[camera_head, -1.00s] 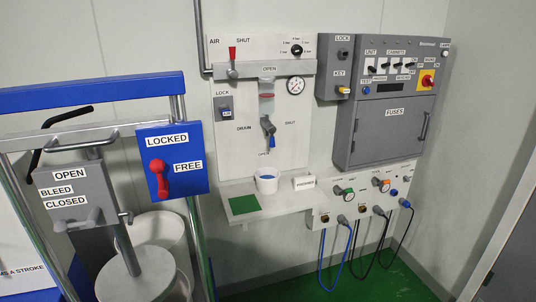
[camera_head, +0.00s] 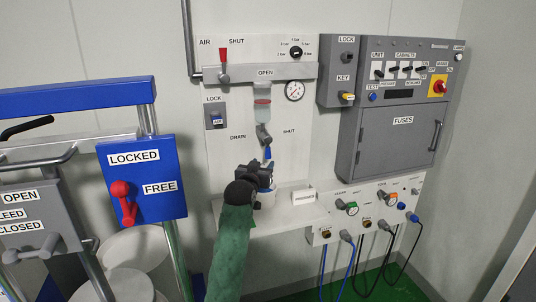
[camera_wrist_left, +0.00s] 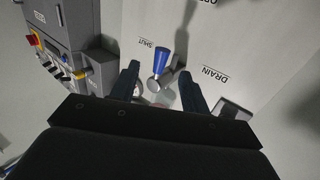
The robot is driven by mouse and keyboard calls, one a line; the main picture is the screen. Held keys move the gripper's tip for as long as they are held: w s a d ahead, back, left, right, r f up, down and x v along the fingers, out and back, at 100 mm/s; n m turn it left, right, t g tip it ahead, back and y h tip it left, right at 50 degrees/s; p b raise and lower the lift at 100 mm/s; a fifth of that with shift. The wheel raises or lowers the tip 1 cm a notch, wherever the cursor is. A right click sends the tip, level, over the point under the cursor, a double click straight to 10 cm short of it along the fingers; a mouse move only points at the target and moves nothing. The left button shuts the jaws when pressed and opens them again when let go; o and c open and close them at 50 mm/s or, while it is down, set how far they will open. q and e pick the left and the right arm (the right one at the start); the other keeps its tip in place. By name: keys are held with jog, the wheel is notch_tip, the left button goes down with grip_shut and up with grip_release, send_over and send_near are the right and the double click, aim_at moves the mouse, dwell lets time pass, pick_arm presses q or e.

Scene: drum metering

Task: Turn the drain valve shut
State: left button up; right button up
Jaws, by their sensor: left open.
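The drain valve is on the white wall panel, between the DRAIN and SHUT labels, below a clear bowl (camera_head: 262,107). Its grey hub and blue-tipped lever (camera_head: 267,152) point down, away from the SHUT label at its right. In the left wrist view the picture is turned over, and the blue lever (camera_wrist_left: 160,61) points up toward an OPEN label. My left gripper (camera_head: 264,167) is just below the lever in the head view. Its jaws are open and empty, with a finger on each side of the valve in the wrist view. Contact with the lever cannot be told.
A white cup (camera_head: 268,196) stands on the shelf (camera_head: 295,218), partly behind my left gripper. A small white labelled block (camera_head: 303,196) is beside it. A grey fuse cabinet (camera_head: 397,140) is at the right. A blue frame with a red LOCKED/FREE lever (camera_head: 123,200) stands at the left.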

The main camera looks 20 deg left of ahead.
aim_at(267, 153)
pick_arm(q)
jog(key=shift+w+a+r, duration=0.15)
jog(key=shift+w+r, duration=0.35)
jog(key=shift+r, duration=0.2)
jog(key=w+p, duration=0.1)
jog(key=w, duration=0.4)
jog(key=shift+w+p, duration=0.3)
jog(key=shift+w, duration=0.35)
jog(key=shift+w+f, duration=0.15)
jog(key=shift+w, duration=0.3)
pick_arm(e)
jog(key=d+r, duration=0.1)
jog(key=s+d+r, duration=0.1)
jog(key=shift+s+d+r+g+h, duration=0.15)
jog(key=shift+s+r+g+h, duration=0.15)
jog(key=shift+r, duration=0.1)
pick_arm(q)
grip_shut()
pick_arm(e)
jog(key=shift+w, duration=0.2)
